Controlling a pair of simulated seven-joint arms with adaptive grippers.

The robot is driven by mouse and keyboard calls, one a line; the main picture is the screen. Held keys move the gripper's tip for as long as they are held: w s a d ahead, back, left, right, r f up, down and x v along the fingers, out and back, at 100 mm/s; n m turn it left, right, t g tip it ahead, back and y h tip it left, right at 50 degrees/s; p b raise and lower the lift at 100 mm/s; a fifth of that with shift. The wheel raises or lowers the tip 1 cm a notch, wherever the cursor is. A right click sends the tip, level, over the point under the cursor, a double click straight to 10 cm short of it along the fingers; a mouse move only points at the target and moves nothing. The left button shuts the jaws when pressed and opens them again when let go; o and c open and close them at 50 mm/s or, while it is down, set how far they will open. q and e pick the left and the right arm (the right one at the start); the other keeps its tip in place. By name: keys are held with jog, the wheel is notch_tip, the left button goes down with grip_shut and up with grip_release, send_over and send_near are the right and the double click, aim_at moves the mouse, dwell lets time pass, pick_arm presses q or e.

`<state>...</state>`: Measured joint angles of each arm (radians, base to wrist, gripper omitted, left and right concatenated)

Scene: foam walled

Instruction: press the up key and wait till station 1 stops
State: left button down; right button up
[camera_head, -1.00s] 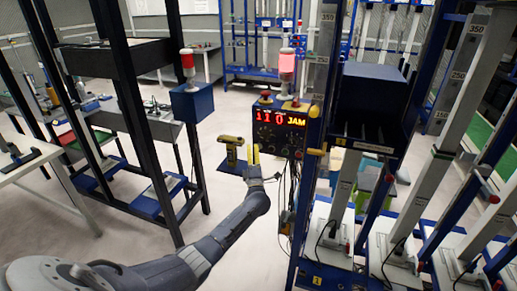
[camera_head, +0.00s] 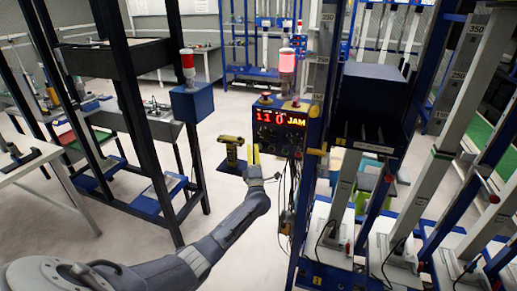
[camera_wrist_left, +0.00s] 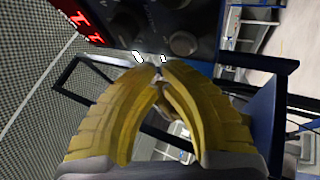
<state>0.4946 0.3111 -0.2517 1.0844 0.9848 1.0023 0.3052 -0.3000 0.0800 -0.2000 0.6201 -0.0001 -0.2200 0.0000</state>
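The control box (camera_head: 279,130) has a red and yellow display (camera_head: 281,118) that appears to read "110 JAM", with dark knobs below it. The display's edge also shows in the left wrist view (camera_wrist_left: 88,20), beside round knobs (camera_wrist_left: 183,43). I cannot make out the up key. My left gripper (camera_head: 253,148) has its yellow fingers pointing up, just left of the box's lower front. In the left wrist view its fingertips (camera_wrist_left: 160,68) meet with nothing held, a little short of the panel. A column base marked "1" (camera_head: 316,280) stands at the lower right. My right gripper does not show.
A lit red beacon (camera_head: 287,63) stands above the control box. A black frame with a blue box (camera_head: 192,102) stands farther left. Tall columns crowd the right side. Loose cables hang below the box.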

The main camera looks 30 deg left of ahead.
pick_arm(q)
jog(key=shift+w+a, duration=0.2)
jog(key=shift+w, duration=0.75)
dwell(1.0)
jog(key=shift+s+d, duration=0.1)
jog(key=shift+s, duration=0.1)
jog(key=shift+s+d, duration=0.1)
jog(key=shift+s, duration=0.75)
jog(key=shift+s+d, duration=0.25)
jog(key=shift+s, duration=0.95)
jog(key=shift+s+d, duration=0.2)
jog(key=shift+s, duration=0.95)
